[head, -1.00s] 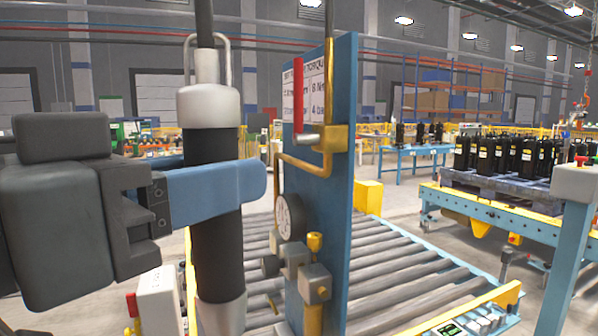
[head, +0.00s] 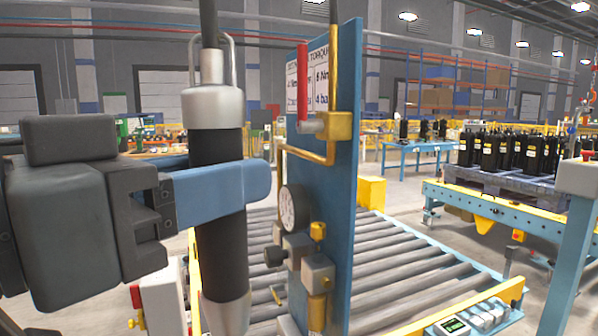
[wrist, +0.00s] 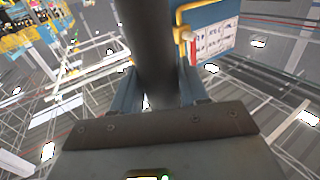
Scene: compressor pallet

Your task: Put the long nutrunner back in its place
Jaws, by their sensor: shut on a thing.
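The long nutrunner (head: 219,262) hangs upright at the left of centre in the head view, with a black body, silver collars and a wire bail at its top. My gripper (head: 232,185) is shut around its black body with blue fingers. In the wrist view the dark body (wrist: 155,60) runs up between the fingers of my gripper (wrist: 160,98). The nutrunner's lower tip is cut off by the frame edge. I cannot make out its holder in these views.
A blue panel (head: 343,200) with yellow pipe, red-handled valve (head: 303,95) and gauge (head: 294,208) stands close right of the nutrunner. A roller conveyor (head: 400,262) lies behind. Black compressors (head: 505,150) stand on a pallet at right.

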